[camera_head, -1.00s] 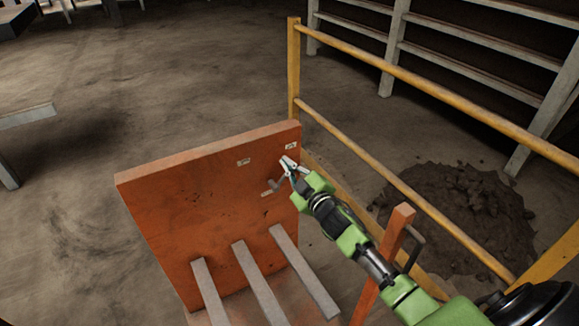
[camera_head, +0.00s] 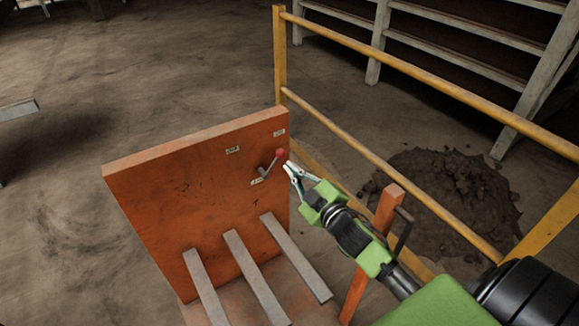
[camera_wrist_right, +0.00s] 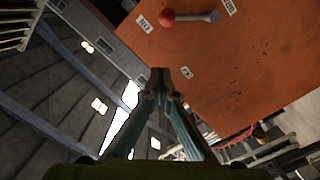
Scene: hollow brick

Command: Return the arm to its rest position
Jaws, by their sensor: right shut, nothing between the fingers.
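My right arm (camera_head: 362,240) is green and black and comes in from the lower right in the head view. Its gripper (camera_head: 288,167) is shut and empty. It is just right of a lever with a red knob (camera_head: 280,153) on an orange panel (camera_head: 200,180), apart from the knob as far as I can tell. The right wrist view shows the closed fingertips (camera_wrist_right: 160,76) below the red knob (camera_wrist_right: 167,17) and its grey lever arm (camera_wrist_right: 198,17), with clear space between. Small white labels (camera_head: 232,150) are on the panel. My left gripper is not in view.
Yellow railing (camera_head: 400,80) runs behind and right of my arm. An orange post with a dark handle (camera_head: 383,215) stands close by the forearm. Grey bars (camera_head: 254,275) lie in front of the panel. A dirt pile (camera_head: 450,195) lies beyond the railing. Open floor is at left.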

